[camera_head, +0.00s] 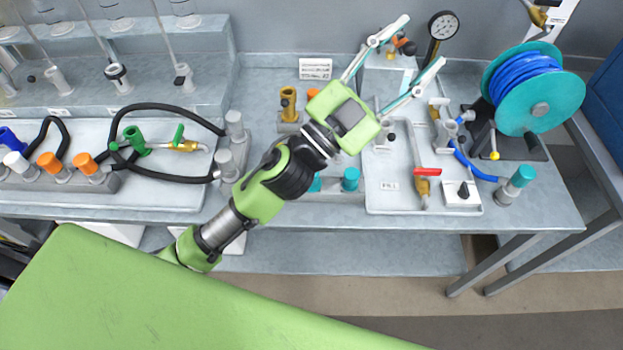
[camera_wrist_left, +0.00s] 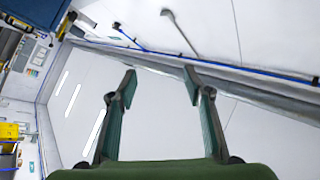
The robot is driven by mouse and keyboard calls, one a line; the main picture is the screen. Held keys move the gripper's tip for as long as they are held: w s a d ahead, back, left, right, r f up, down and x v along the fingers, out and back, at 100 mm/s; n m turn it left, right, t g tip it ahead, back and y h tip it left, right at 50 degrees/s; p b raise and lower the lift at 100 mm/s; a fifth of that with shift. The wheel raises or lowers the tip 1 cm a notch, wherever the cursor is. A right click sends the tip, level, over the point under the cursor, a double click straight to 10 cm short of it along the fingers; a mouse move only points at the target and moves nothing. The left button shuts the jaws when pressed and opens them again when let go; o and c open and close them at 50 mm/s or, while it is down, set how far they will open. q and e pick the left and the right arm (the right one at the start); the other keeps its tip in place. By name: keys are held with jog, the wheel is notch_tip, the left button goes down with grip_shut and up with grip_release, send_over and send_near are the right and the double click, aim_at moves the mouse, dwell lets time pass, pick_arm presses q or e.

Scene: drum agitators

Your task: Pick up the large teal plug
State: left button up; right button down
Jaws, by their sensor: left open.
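Two teal plugs stand in a grey rack at the middle front of the bench in the head view. The right one (camera_head: 350,179) shows clearly; the left one (camera_head: 315,183) is partly hidden by my left arm. I cannot tell which is larger. My left gripper (camera_head: 420,43) is open and empty, with its fingers spread above the back of the bench, up and right of the plugs. In the left wrist view the open fingers (camera_wrist_left: 160,73) frame only pale wall and ceiling. My right gripper is not in view.
A teal-capped blue hose end (camera_head: 521,178) stands at the right, below a teal hose reel (camera_head: 540,110). A tray (camera_head: 385,207) with a red-handled valve (camera_head: 427,172) lies right of the rack. A gauge (camera_head: 443,26) stands behind. Black hoses (camera_head: 165,108) cross the left tray.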

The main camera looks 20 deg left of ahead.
pick_arm(q)
jog(key=s+d+m+g+h, duration=0.8)
jog(key=d+m+g, duration=0.4)
jog(key=m+g, duration=0.4)
jog(key=s+f+m+g+y, duration=0.2)
jog(key=f+m+g+y, duration=0.15)
jog(key=f, duration=0.25)
jog(key=s+f+m+g+y, duration=0.2)
jog(key=f+y, duration=0.3)
jog(key=f, duration=0.2)
jog(key=w+a+f+n+t+y, duration=0.1)
jog(key=w+a+f+y, duration=0.3)
jog(key=a, duration=0.5)
jog(key=w+a+f+n+t+y, duration=0.1)
jog(key=w+a+f+y, duration=0.15)
jog(key=a+y, duration=0.45)
jog(key=w+a+f+n+t+y, duration=0.1)
jog(key=w+a+f+y, duration=0.2)
jog(key=a, duration=0.8)
jog(key=f+p, duration=0.1)
jog(key=f, duration=0.3)
jog(key=f+p, duration=0.1)
jog(key=f, duration=0.1)
jog(key=shift+w+d+f+p, duration=0.25)
jog(key=shift+p, duration=0.1)
notch_tip(320, 180, down, 4)
jog(key=p, duration=0.3)
jog(key=shift+f, duration=0.65)
jog(key=c, duration=1.3)
